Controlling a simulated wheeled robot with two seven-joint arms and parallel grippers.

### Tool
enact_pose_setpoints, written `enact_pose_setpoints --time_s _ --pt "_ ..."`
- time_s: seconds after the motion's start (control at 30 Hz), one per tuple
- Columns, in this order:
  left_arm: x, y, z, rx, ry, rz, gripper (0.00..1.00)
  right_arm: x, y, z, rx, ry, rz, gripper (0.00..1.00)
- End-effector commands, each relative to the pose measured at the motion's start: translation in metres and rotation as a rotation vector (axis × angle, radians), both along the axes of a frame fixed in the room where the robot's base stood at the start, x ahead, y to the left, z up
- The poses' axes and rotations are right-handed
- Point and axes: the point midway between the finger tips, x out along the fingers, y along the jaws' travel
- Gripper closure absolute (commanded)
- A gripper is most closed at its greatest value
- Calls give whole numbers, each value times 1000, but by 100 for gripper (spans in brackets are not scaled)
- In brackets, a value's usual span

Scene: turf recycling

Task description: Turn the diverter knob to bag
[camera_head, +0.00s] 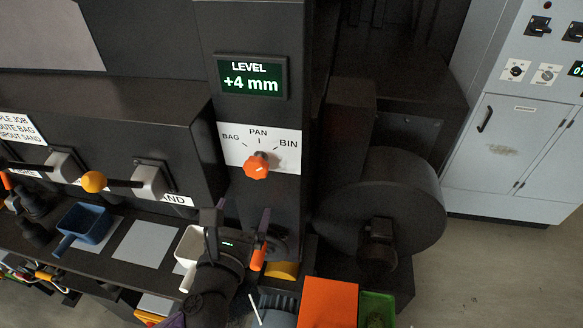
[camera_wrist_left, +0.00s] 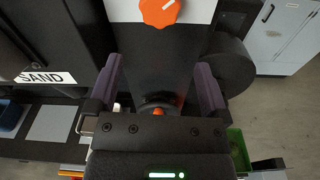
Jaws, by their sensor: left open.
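The orange diverter knob (camera_head: 257,166) sits on a white plate (camera_head: 285,160) marked BAG, PAN and BIN, on a dark column. In the left wrist view the knob (camera_wrist_left: 160,11) is at the top edge, partly cut off, and its white pointer mark leans to the upper right. I cannot tell exactly which label it points at. My left gripper (camera_head: 238,222) is below the knob and apart from it. In the wrist view its two fingers (camera_wrist_left: 159,63) are spread with nothing between them. My right gripper is not in view.
A display (camera_head: 251,78) reads LEVEL +4 mm above the knob. A lever with a yellow ball (camera_head: 94,181) and a blue scoop (camera_head: 82,228) are at left. A dark drum (camera_head: 405,205) stands at right. An orange box (camera_head: 328,303) and a green bin (camera_head: 376,309) are below.

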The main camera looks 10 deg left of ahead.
Motion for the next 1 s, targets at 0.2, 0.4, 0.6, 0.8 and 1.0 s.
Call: enact_pose_setpoints --time_s 0.2,0.4,0.6,0.8,1.0 --pt "24 -5 24 97 -70 -12 0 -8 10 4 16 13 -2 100" --pt "71 -7 22 93 -67 -13 0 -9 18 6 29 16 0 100" --pt "94 -8 20 91 -66 -14 0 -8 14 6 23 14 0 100" --pt "97 -8 20 90 -65 -14 0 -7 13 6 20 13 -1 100" --pt "97 -8 20 90 -64 -14 23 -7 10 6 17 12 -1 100"
